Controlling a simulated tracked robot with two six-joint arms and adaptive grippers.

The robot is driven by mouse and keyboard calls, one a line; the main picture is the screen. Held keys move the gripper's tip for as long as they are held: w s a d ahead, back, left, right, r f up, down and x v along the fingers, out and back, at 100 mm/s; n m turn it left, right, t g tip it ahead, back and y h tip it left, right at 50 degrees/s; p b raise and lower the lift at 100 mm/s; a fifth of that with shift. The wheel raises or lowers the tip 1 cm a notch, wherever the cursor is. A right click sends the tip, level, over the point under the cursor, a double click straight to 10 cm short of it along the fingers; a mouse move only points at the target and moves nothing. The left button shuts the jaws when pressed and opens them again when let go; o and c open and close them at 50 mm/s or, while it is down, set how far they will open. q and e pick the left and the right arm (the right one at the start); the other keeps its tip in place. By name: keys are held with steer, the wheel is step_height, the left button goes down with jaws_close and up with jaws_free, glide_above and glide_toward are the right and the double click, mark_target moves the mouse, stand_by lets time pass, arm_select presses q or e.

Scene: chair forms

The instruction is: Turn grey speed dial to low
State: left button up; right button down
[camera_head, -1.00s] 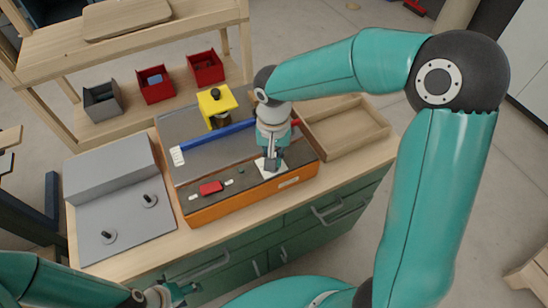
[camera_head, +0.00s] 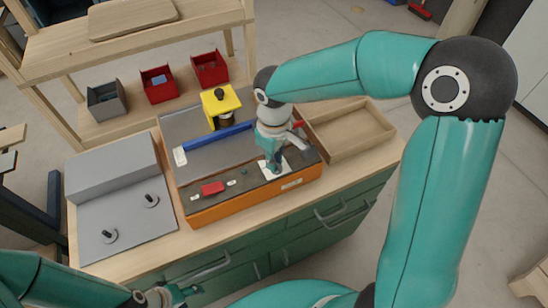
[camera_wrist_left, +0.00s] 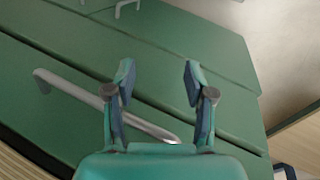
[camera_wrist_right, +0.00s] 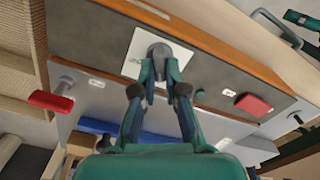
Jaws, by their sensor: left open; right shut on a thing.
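The grey speed dial (camera_wrist_right: 160,52) stands on a white square plate (camera_wrist_right: 130,66) on the dark front panel of the orange machine. In the right wrist view my right gripper (camera_wrist_right: 159,70) is shut on the dial, a finger on each side. In the head view my right gripper (camera_head: 275,168) comes down over the white plate (camera_head: 284,164) and hides most of the dial. The plate's markings are too small to read. My left gripper (camera_head: 178,294) is low at the left in the head view. The left wrist view shows it open and empty (camera_wrist_left: 158,75) before green drawers.
The orange machine (camera_head: 240,204) carries a red switch (camera_head: 213,188), a blue bar (camera_head: 220,138) and a yellow block (camera_head: 222,101). A grey fixture with two pegs (camera_head: 120,215) stands left, an empty wooden tray (camera_head: 355,135) right. Small bins (camera_head: 158,86) sit behind.

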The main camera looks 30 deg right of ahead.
steer(key=n, duration=0.4)
steer(key=shift+a+r+n, duration=0.1)
steer(key=shift+n, duration=0.3)
stand_by(0.4)
steer(key=c, duration=1.2)
jaws_free()
step_height(320, 180, up, 12)
steer(key=shift+f, duration=0.1)
